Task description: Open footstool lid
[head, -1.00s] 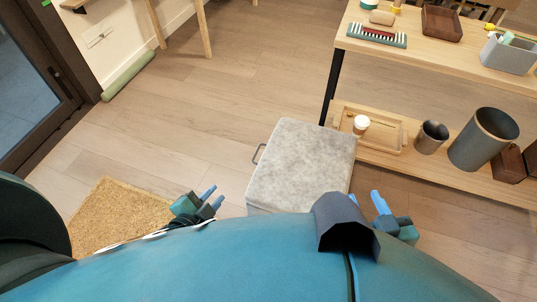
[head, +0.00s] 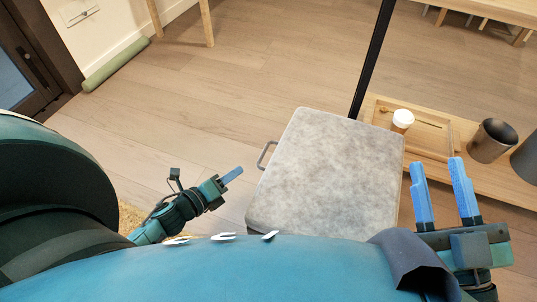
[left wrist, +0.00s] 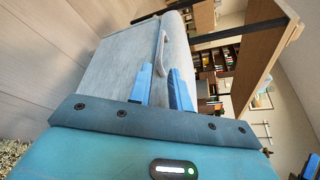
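The footstool (head: 325,175) is a box with a grey, mottled lid, which lies flat and closed in the middle of the head view. A small grey handle (head: 267,154) sticks out from its left side. In the left wrist view, the footstool's pale side (left wrist: 115,62) and the handle (left wrist: 162,52) show beyond the fingers. My left gripper (head: 232,176) is left of the footstool, below the handle in the picture, apart from it. Its two blue fingers (left wrist: 162,85) are spread and empty. My right gripper (head: 440,190) is open and empty at the footstool's right.
A wooden shelf unit with a black post (head: 372,60) stands behind and right of the footstool. Its low shelf holds a wooden tray (head: 432,135), a white-lidded cup (head: 402,121) and a dark cup (head: 491,141). A green roll (head: 115,65) lies by the wall. The floor at left is clear.

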